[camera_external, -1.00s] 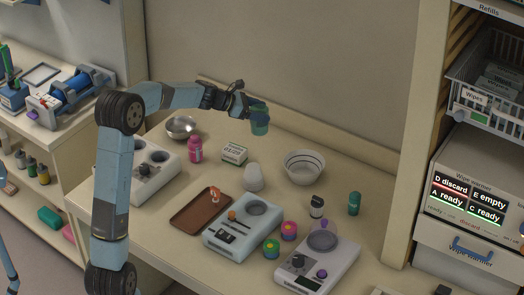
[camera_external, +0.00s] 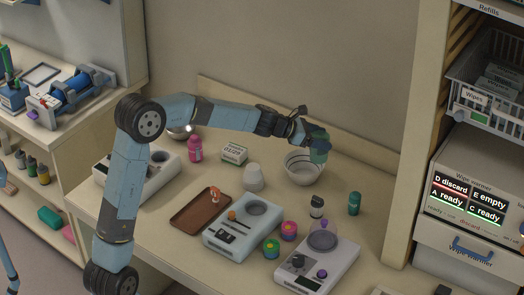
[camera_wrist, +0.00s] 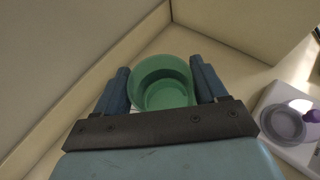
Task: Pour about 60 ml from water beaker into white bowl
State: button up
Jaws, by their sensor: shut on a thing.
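My gripper (camera_external: 311,138) is shut on a green, see-through beaker (camera_external: 320,150). In the wrist view the beaker (camera_wrist: 162,84) sits between the two fingers, and I look down into its open mouth. Whether it holds water I cannot tell. The white bowl (camera_external: 303,176) with dark rings stands on the counter. In the external view the beaker is in front of the bowl's upper right rim, held above the counter. It looks about upright. In the wrist view the bowl is mostly hidden behind the beaker and gripper.
On the counter (camera_external: 165,215) stand a white cup-like thing (camera_external: 253,178), a pink bottle (camera_external: 195,149), a box (camera_external: 234,153), a brown tray (camera_external: 201,208), a dark-capped bottle (camera_external: 317,206) and a green bottle (camera_external: 354,203). Devices stand at the front. The wall rises close behind the bowl.

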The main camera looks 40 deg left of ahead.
jog(key=shift+s+d+f, duration=0.1)
jog(key=shift+d+f, duration=0.15)
jog(key=shift+f, duration=0.35)
jog(key=shift+d+f, duration=0.2)
jog(key=shift+f, duration=0.35)
notch_tip(320, 180, down, 14)
jog(key=shift+f, duration=0.2)
jog(key=w+a+r+n+g+h+p, duration=0.1)
jog(key=w+a+r+n+h, duration=0.2)
jog(key=w+a+n+h, duration=0.1)
jog(key=shift+w+a+r+n+h, duration=0.35)
jog(key=shift+a+n+h, duration=0.35)
jog(key=shift+a+n, duration=0.75)
jog(key=shift+d+n+g+p, duration=0.25)
jog(key=shift+g+p, duration=0.05)
jog(key=shift+w+a+r+n+h+p, duration=0.1)
jog(key=shift+a+r+n+h+p, duration=0.1)
jog(key=shift+n+h+p, duration=0.55)
jog(key=shift+w+d+n, duration=0.1)
jog(key=shift+w+n, duration=0.05)
jog(key=shift+n, duration=0.1)
